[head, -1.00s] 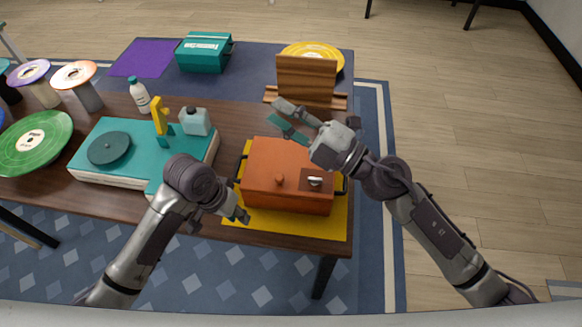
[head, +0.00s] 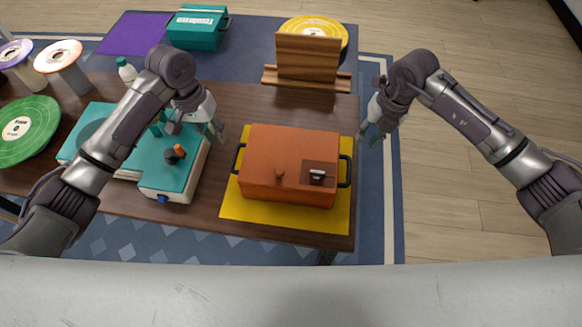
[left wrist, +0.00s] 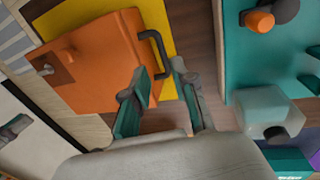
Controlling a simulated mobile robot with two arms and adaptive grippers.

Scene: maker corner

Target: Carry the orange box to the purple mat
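The orange box (head: 285,150) stands on a yellow mat (head: 240,205) at the table's front right, with a black handle on each side. It also shows in the left wrist view (left wrist: 95,60). The purple mat (head: 135,33) lies flat and bare at the back left. My left gripper (head: 202,130) is left of the box, above the teal turntable's right edge. In the left wrist view its fingers (left wrist: 160,70) are apart and empty, with the box's left handle (left wrist: 155,52) just beyond. My right gripper (head: 368,135) is open and empty, right of the box, near the right handle (head: 345,171).
A teal turntable unit (head: 175,175) stands left of the box. A teal box (head: 197,28) is beside the purple mat. A wooden stand (head: 307,58) and yellow record (head: 325,30) are behind the orange box. A green record (head: 28,130) and spools (head: 62,60) are at left.

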